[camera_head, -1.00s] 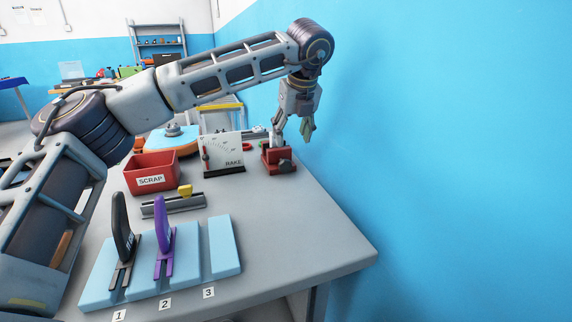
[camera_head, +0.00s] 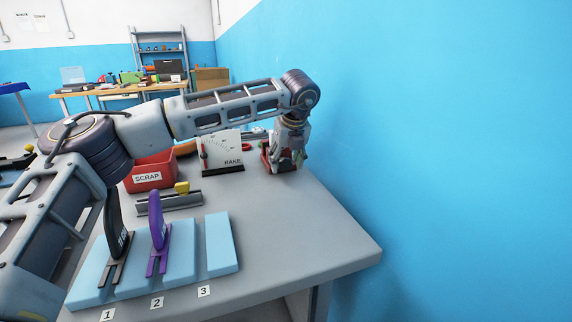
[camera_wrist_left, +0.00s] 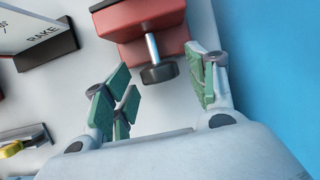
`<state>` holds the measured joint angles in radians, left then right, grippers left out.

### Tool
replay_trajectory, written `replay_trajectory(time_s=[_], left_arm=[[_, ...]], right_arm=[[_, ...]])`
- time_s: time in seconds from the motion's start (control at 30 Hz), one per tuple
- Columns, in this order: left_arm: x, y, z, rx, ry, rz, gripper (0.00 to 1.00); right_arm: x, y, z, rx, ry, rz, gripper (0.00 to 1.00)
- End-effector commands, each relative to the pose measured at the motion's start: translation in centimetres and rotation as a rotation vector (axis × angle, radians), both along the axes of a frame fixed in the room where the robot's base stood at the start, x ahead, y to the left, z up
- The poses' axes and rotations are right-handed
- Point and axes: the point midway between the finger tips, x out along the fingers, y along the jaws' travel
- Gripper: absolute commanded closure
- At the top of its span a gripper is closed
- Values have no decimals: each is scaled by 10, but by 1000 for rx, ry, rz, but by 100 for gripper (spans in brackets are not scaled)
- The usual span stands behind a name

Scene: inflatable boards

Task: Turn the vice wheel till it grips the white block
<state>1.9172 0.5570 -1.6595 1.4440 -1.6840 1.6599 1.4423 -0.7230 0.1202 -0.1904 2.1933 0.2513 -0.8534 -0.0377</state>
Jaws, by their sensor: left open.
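The red vice (camera_head: 265,157) stands at the far right of the grey table, partly hidden behind my left gripper (camera_head: 287,164). In the left wrist view the vice's red body (camera_wrist_left: 150,20) is at the top, with a metal screw ending in a dark wheel (camera_wrist_left: 158,73). My left gripper (camera_wrist_left: 160,88) also shows there, open and empty, with green finger pads. The wheel lies between the fingers near their tips, with gaps on both sides. I cannot make out the white block in either view. My right gripper is not in view.
A RAKE gauge board (camera_head: 222,150) stands left of the vice, then a red SCRAP bin (camera_head: 150,171). A grey rail with a yellow slider (camera_head: 182,188) lies in front. Light blue boards (camera_head: 222,245) hold black and purple handles. The blue wall is close on the right.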

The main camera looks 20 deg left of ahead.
Motion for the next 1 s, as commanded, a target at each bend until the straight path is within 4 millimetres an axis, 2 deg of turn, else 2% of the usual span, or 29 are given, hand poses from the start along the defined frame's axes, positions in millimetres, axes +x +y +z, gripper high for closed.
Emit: replay_trajectory(time_s=[0.4, 0.73, 1.0], left_arm=[[2, 1, -4, 0, 0, 1, 44], [1, 1, -4, 0, 0, 1, 87], [2, 0, -3, 14, 10, 0, 87]], right_arm=[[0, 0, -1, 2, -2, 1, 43], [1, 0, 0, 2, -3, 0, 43], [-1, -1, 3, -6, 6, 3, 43]])
